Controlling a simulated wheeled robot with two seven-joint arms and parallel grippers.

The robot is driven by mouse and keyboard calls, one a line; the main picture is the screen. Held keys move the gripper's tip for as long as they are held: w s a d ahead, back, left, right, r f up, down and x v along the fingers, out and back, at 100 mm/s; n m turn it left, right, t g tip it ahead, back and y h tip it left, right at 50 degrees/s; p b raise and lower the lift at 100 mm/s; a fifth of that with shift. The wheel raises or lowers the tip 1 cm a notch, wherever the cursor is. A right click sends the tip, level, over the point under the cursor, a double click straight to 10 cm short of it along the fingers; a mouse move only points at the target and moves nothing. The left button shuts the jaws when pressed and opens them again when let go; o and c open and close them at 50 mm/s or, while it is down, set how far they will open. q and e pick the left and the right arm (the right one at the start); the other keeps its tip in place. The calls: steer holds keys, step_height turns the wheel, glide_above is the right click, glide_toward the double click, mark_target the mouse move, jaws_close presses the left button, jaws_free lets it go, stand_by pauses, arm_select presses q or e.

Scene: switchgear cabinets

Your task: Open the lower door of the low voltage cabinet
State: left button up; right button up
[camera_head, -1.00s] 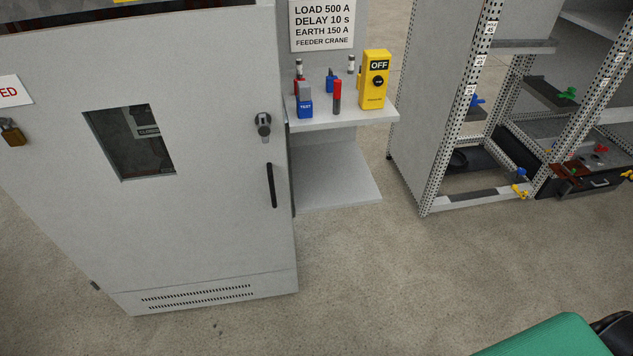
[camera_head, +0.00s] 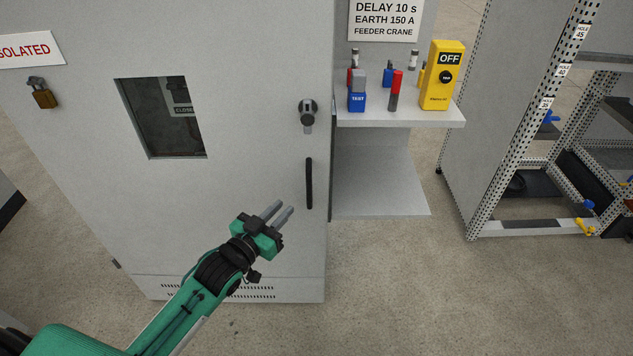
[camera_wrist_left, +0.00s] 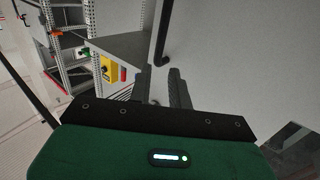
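The grey cabinet door (camera_head: 255,160) is shut and fills the left and middle of the head view. It has a dark window (camera_head: 163,118), a round metal lock knob (camera_head: 308,112) and, below that, a vertical black bar handle (camera_head: 309,183) near its right edge. My left gripper (camera_head: 280,209) is in front of the door, below and left of the handle and apart from it. Its two grey fingers are parallel with a gap between them, and nothing is held. In the left wrist view the handle (camera_wrist_left: 161,35) shows beyond the fingers (camera_wrist_left: 161,84). My right gripper is not visible.
A shelf (camera_head: 400,117) right of the door holds a yellow OFF box (camera_head: 442,76), a blue TEST block (camera_head: 357,100) and a red-and-grey tool (camera_head: 396,90). A brass padlock (camera_head: 43,95) hangs at left. A perforated rack (camera_head: 530,120) stands at right. The floor in front is clear.

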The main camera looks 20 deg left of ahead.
mark_target(307, 184)
arm_select(q)
steer(key=x, duration=1.2)
steer(key=shift+w+f, duration=0.1)
jaws_close()
